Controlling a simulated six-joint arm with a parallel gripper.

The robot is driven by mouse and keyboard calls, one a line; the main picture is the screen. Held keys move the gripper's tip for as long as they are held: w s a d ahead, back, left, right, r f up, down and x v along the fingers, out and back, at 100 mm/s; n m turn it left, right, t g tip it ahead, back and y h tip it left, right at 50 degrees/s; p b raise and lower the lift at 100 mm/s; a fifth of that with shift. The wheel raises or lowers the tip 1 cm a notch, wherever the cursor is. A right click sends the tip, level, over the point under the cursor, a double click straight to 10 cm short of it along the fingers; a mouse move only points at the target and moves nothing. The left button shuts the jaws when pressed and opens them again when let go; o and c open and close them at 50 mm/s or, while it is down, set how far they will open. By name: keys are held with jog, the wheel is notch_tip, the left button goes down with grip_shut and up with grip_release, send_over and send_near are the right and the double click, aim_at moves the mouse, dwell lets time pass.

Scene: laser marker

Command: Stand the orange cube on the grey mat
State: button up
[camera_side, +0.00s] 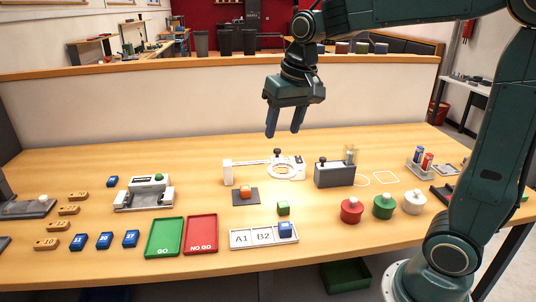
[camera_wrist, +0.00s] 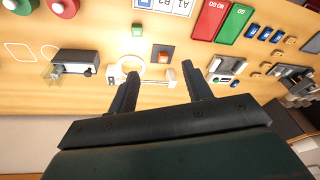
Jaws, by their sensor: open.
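The orange cube (camera_side: 245,191) sits on the dark grey mat (camera_side: 237,201), near the middle of the table in the side view. The cube (camera_wrist: 163,57) and the mat (camera_wrist: 155,64) also show in the wrist view, just beyond my fingertips. My gripper (camera_side: 285,134) is open and empty, raised well above the table and behind the mat in the side view. In the wrist view its two fingers (camera_wrist: 163,77) are spread apart, with nothing between them touching either one.
A white fixture with a ring (camera_side: 283,172) stands behind the mat. A green cube (camera_side: 283,208) lies to its right, and a grey device (camera_side: 334,174) stands farther right. A green GO tray (camera_side: 165,237), a red NO GO tray (camera_side: 202,234) and a white labelled board (camera_side: 249,241) lie in front.

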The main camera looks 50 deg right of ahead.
jog(key=s+a+f+n+t, duration=0.1)
jog(key=s+n, duration=0.1)
jog(key=s, duration=0.7)
jog(key=s+a+f+n+t, duration=0.1)
jog(key=s+a+n, duration=0.1)
jog(key=s, duration=0.7)
jog(key=shift+s+f+t, duration=0.25)
jog(key=shift+f+t, duration=0.05)
jog(key=shift+t, duration=0.1)
